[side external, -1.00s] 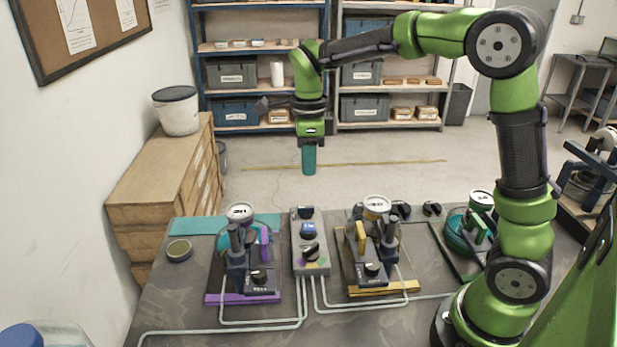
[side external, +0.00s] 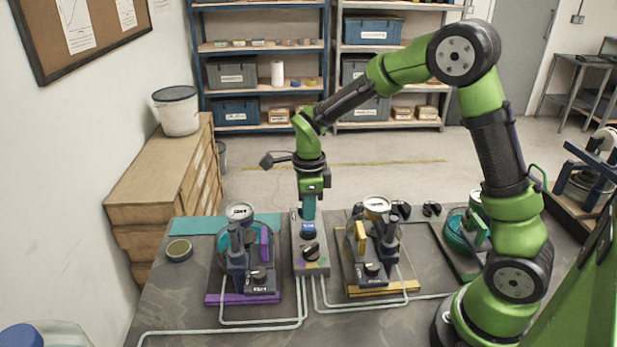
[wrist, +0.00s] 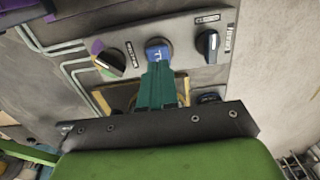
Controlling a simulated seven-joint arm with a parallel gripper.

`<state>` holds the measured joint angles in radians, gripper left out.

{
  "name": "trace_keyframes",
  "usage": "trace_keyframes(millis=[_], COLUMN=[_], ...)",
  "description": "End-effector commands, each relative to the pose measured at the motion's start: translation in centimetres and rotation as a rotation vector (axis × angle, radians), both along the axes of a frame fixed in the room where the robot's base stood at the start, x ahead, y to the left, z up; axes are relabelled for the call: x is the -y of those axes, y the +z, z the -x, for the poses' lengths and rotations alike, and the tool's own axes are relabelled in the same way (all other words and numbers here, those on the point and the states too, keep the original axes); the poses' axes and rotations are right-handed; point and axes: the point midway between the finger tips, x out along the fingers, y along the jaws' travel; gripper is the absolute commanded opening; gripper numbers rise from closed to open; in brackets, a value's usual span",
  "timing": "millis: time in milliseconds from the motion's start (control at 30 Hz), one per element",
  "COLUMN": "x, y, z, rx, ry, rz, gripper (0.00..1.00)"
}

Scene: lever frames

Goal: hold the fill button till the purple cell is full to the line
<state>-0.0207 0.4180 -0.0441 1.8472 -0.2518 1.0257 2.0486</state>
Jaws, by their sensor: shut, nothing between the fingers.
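The control box (side external: 311,267) stands between the two cells, with a blue button (side external: 308,230) on top. It also shows in the wrist view (wrist: 158,46). My gripper (side external: 308,220), with teal fingers, is shut and empty, pointing down at the blue button. In the wrist view its fingertips (wrist: 160,66) overlap the button's near edge; I cannot tell whether they touch it. The purple cell (side external: 245,255) stands on a purple base (side external: 242,299) left of the box. Its fluid level and line are too small to read.
A selector knob (side external: 310,253) with coloured sectors sits in front of the button. Another black knob (wrist: 208,45) is on the button's other side. The yellow-based cell (side external: 372,245) stands right of the box. Pale tubes (side external: 262,322) run along the table. A small round dish (side external: 179,250) is at left.

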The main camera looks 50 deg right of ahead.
Motion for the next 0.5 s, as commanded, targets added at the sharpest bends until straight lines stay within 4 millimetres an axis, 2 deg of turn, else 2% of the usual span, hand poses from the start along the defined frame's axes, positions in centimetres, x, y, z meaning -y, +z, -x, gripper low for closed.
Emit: trace_keyframes(millis=[200, 500], x=[0.0, 0.0], y=[-1.8, -1.9], z=[0.0, 0.0], rx=[0.001, 0.001], ry=[0.0, 0.0], rz=[-0.001, -0.001], gripper=[0.0, 0.0])
